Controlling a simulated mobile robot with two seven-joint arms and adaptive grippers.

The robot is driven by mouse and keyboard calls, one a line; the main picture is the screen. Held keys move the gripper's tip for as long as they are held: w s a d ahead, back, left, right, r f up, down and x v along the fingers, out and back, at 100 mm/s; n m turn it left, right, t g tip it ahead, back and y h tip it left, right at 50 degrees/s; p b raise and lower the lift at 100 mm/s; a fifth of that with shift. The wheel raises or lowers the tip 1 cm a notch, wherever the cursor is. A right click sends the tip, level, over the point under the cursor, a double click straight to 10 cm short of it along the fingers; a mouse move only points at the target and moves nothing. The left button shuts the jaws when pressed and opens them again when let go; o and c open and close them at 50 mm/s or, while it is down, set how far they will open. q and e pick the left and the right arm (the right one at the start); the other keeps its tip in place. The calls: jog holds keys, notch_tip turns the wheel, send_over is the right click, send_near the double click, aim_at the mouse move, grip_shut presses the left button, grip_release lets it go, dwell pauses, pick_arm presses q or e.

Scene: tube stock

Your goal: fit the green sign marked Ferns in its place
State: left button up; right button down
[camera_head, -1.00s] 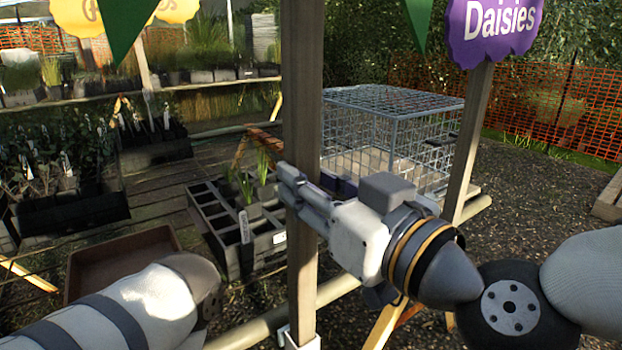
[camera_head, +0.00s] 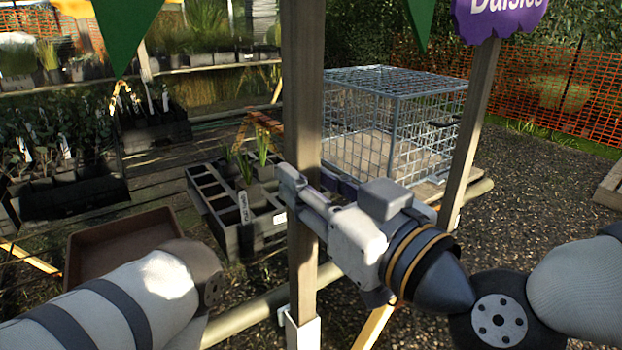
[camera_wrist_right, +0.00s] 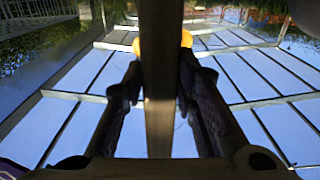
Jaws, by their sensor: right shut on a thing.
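My right gripper (camera_head: 300,195) is shut on an upright wooden post (camera_head: 303,90). The post also stands between the two fingers in the right wrist view (camera_wrist_right: 158,100). Its top runs out of the head view, so no green board marked Ferns shows. The post's lower end meets a white bracket (camera_head: 303,333) at the bottom of the head view; I cannot tell how deep it sits. My left arm comes in from the left, but its gripper is not in view.
A purple Daisies sign (camera_head: 497,20) on its own post stands at the right. A wire cage (camera_head: 395,115), a black pot crate (camera_head: 215,215) and a brown tray (camera_head: 120,245) lie beyond the post. Green pennants (camera_head: 125,30) hang above. Gravel is open at the right.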

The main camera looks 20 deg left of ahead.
jog(key=shift+f, duration=0.3)
jog(key=c, duration=1.2)
grip_release()
jog(key=shift+d+f, duration=0.1)
jog(key=v, duration=0.7)
jog(key=shift+s, duration=0.15)
jog(key=shift+d, duration=0.15)
